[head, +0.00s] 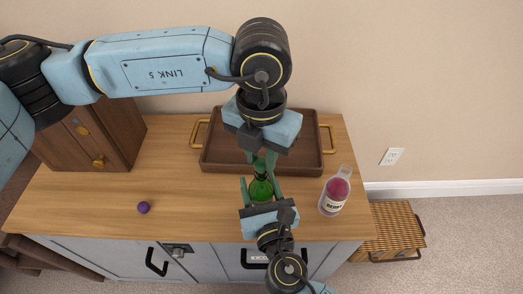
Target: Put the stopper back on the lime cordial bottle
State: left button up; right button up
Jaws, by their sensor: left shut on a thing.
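The green lime cordial bottle (262,189) stands upright near the front of the wooden counter, just in front of the tray. My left gripper (262,168) reaches down from above and is shut at the top of the bottle, on what appears to be the stopper. The stopper is mostly hidden between the green fingers, and I cannot tell whether it is seated in the neck. My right gripper (262,184) comes from the front with one finger on each side of the bottle body. I cannot tell whether its fingers press on the glass.
A brown tray (218,158) with brass handles lies behind the bottle. A clear bottle of pink berry cordial (335,193) stands to the right. A small purple ball (143,207) lies on the left of the counter (185,215), near a wooden cabinet (112,135). A wicker basket (396,228) is on the floor.

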pick_arm(q)
jog(key=shift+f, duration=0.4)
jog(key=o, duration=1)
notch_tip(320, 180, up, 12)
pick_arm(e)
jog(key=o, duration=1.5)
jog(key=shift+c, duration=0.2)
jog(key=shift+s, duration=0.1)
